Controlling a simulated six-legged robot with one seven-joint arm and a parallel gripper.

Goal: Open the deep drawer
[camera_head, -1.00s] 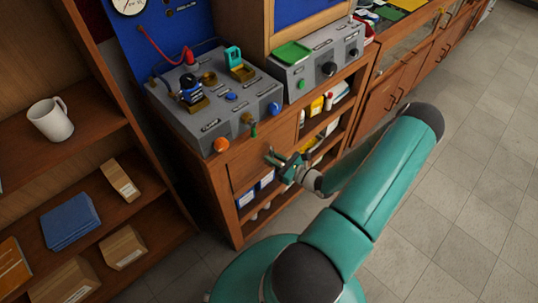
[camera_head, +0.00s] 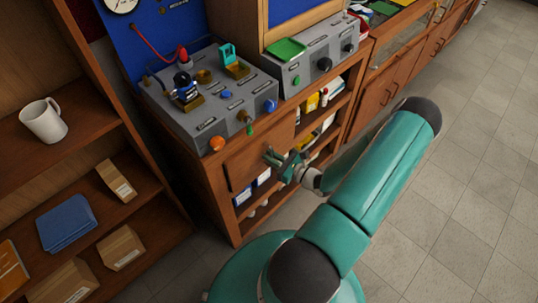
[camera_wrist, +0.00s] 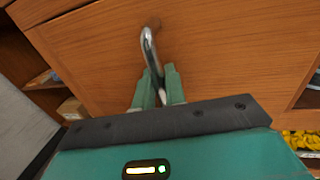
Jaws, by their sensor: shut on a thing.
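The deep drawer's brown wooden front (camera_head: 252,158) is set in the wooden bench below the grey control panel. A dark line runs along its left edge; I cannot tell whether it stands out from the bench. In the wrist view the drawer front (camera_wrist: 225,50) fills most of the picture. Its curved metal handle (camera_wrist: 150,48) comes down between the two green fingers of my gripper (camera_wrist: 157,88). My gripper (camera_head: 280,162) is shut on the handle, which it mostly hides in the head view.
Open shelves with boxes (camera_head: 262,178) lie under the drawer. A grey console (camera_head: 210,100) with knobs and buttons stands on the bench above. At left a shelf unit holds a white mug (camera_head: 44,120). The tiled floor (camera_head: 455,170) at right is clear.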

